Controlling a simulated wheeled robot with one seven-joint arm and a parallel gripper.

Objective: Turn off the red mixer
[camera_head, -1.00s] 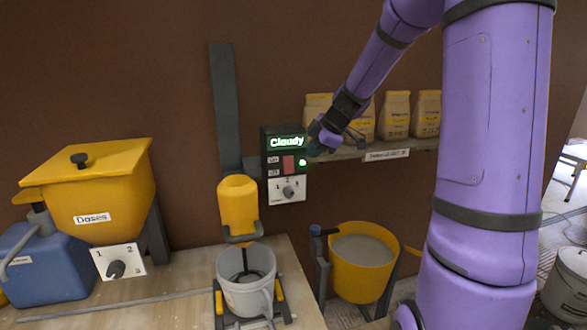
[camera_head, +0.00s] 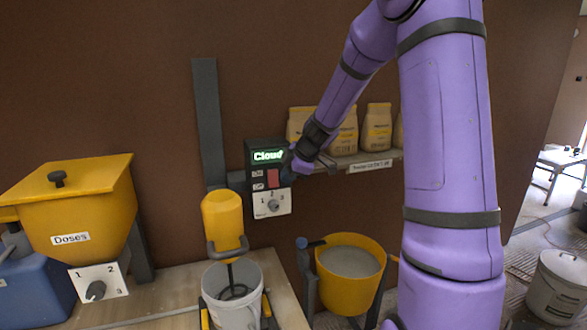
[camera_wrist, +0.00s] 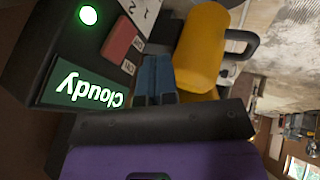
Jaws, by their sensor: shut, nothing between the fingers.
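The mixer (camera_head: 222,220) has a yellow body on a dark upright post, with its stirrer down in a pale bucket (camera_head: 257,273). Its dark control box (camera_head: 255,150) carries a lit green "Cloudy" display, a red switch (camera_head: 273,178) with two small labels, and a white dial plate (camera_head: 265,205). The wrist view shows the red switch (camera_wrist: 122,40) and a lit green lamp (camera_wrist: 88,15). My gripper (camera_head: 289,172) is shut and empty, close to the right of the box; its blue fingers (camera_wrist: 156,70) show beside the switch. I cannot tell if they touch it.
A shelf (camera_head: 345,162) with several paper bags (camera_head: 377,127) is right of the box. A yellow tub (camera_head: 348,284) of grey mix stands below. A yellow doser (camera_head: 70,208) with a dial stands on the bench at left.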

